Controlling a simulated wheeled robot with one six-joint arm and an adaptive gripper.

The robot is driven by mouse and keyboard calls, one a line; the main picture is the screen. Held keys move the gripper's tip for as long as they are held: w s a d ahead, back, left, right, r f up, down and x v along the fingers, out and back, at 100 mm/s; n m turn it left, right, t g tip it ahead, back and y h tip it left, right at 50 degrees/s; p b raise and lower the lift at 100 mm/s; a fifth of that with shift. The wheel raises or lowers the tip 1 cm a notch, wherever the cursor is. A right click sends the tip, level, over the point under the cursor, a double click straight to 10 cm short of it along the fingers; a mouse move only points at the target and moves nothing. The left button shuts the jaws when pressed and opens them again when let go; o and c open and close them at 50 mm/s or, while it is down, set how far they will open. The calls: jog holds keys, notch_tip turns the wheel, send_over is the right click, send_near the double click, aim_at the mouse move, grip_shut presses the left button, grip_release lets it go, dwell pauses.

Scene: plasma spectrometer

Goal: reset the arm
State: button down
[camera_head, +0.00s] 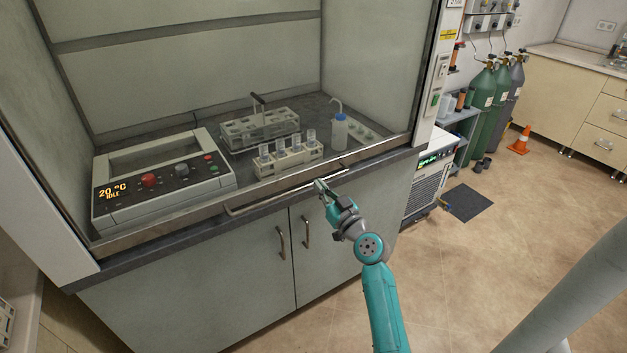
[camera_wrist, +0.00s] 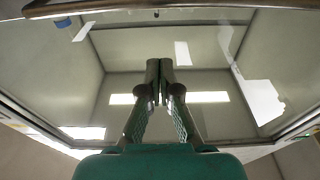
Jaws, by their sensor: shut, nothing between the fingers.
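My gripper (camera_head: 319,186) is at the front edge of the fume hood, beside the long handle bar (camera_head: 270,201) along its lower edge. In the wrist view my gripper (camera_wrist: 158,68) shows with its two fingers together and nothing between them. The wrist view looks up at the hood's glass and interior, with a bar across the top. I cannot tell from the head view whether the fingertips touch the handle bar. My teal arm reaches up from the bottom of the head view.
Inside the hood stand a heating unit (camera_head: 120,192) reading 20 °C IDLE, a grey rack (camera_head: 240,136), a white rack with several vials (camera_head: 290,163) and a wash bottle (camera_head: 340,131). Cabinet doors (camera_head: 220,275) are below. Gas cylinders (camera_head: 481,100) and an orange cone (camera_head: 521,141) stand right.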

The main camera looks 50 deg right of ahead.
jog(key=v, duration=0.3)
jog(key=shift+s+a, duration=0.1)
jog(key=shift+s, duration=0.05)
jog(key=s+a+f+g, duration=0.2)
jog(key=s+a+f, duration=0.55)
jog(key=a, duration=0.35)
jog(key=s+a+f+g, duration=0.1)
jog(key=s+a+f, duration=0.65)
jog(key=a, duration=0.25)
jog(key=s+a+r+n+y, duration=0.1)
jog(key=s+a+r, duration=0.1)
jog(key=s+a, duration=0.2)
jog(key=s+a+r+n+y, duration=0.1)
jog(key=s+a, duration=0.3)
jog(key=s, duration=0.7)
jog(key=s+a+r+n+g+y, duration=0.1)
jog(key=s+a+r+y, duration=0.2)
jog(key=s, duration=0.5)
jog(key=shift+s+a+r, duration=0.25)
jog(key=shift+a+r, duration=0.25)
jog(key=shift+a, duration=0.15)
